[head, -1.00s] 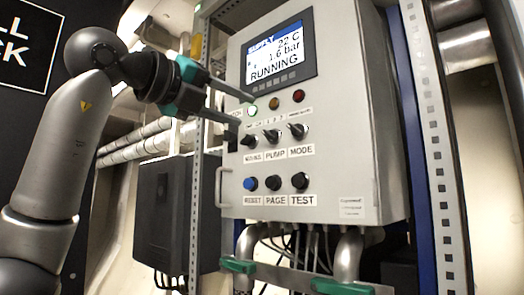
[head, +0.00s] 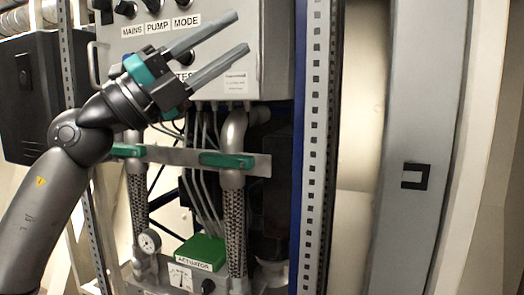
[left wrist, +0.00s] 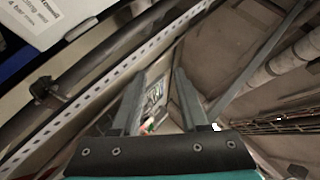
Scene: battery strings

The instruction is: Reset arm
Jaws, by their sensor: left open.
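My left gripper (head: 243,33) is open and empty. In the head view it reaches in from the left, its two grey fingers pointing up and right in front of the lower part of the grey control box (head: 274,60). It covers part of the box's lower button row. In the left wrist view the two fingers (left wrist: 158,95) stand apart with nothing between them. My right gripper is in neither view.
Below the box are two pipes with green handles (head: 227,160), several cables, a small gauge (head: 149,241) and a green-topped actuator (head: 201,250). A perforated metal upright (head: 314,130) stands right of the box. A dark cabinet (head: 30,95) is at the left.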

